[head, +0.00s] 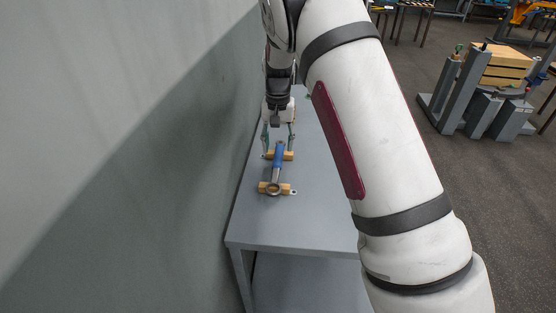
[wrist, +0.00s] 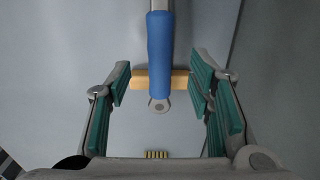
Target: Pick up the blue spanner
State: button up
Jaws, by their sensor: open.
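The blue spanner (head: 278,162) lies across two small wooden blocks on a grey table, its ring end toward the table's front edge in the head view. In the wrist view its blue handle (wrist: 160,55) runs down from the top edge and ends in a grey tip with a hole. My gripper (head: 278,143) is above the handle's far end in the head view. In the wrist view my gripper (wrist: 160,85) is open, with one green-padded finger on each side of the handle's end. Neither finger visibly touches the spanner.
The far wooden block (wrist: 178,79) lies under the handle between the fingers; the near block (head: 285,189) is under the ring end. A grey wall (head: 130,130) runs close along the table's left side. The grey table (head: 300,232) is clear in front.

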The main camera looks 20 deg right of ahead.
aim_at(278, 156)
jog(key=f, duration=0.4)
jog(key=shift+s+f, duration=0.25)
jog(key=shift+f, duration=0.15)
grip_shut()
